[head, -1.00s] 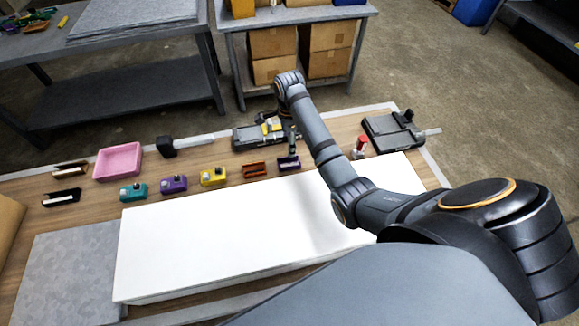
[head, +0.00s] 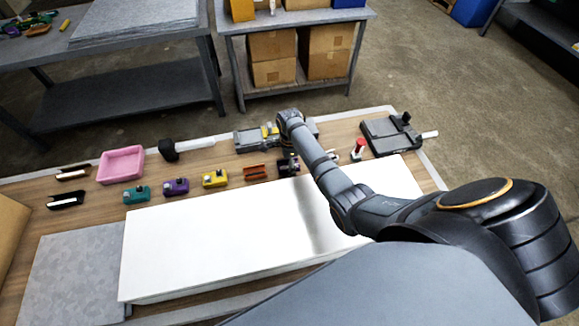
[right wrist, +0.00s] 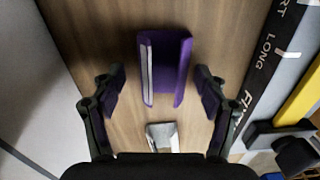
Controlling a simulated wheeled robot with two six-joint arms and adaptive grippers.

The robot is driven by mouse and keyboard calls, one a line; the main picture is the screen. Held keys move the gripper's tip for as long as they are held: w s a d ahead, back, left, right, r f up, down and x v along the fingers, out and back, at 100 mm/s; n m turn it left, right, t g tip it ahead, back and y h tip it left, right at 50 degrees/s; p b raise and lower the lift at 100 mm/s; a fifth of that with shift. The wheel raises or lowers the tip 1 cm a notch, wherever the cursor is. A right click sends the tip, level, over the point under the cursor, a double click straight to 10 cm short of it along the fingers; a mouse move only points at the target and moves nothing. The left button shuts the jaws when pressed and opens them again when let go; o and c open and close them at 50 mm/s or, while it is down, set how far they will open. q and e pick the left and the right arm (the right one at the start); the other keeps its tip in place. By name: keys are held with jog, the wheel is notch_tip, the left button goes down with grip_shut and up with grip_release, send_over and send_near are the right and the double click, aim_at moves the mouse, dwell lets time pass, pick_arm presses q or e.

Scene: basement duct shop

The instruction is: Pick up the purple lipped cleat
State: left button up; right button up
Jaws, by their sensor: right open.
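The purple lipped cleat (right wrist: 184,72) lies on the wooden bench top in the right wrist view, a channel with raised sides and a pale strip along its left side. My right gripper (right wrist: 158,92) is open above it, one finger on each side and apart from it, with the cleat's far part beyond the fingertips. In the head view the right gripper (head: 289,158) is over the cleat's place beside the orange-brown cleat (head: 255,172), and it mostly hides the purple cleat. My left gripper is out of view.
A small silver piece (right wrist: 163,137) lies near the cleat. A black strip with lettering (right wrist: 262,60) runs at the right. A white board (head: 215,240) lies in front. Teal (head: 136,195), purple (head: 176,187) and yellow (head: 215,179) blocks and a pink tray (head: 121,166) stand left.

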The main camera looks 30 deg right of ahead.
jog(key=c, duration=1.2)
jog(key=shift+c, duration=0.2)
jog(key=shift+r, duration=0.15)
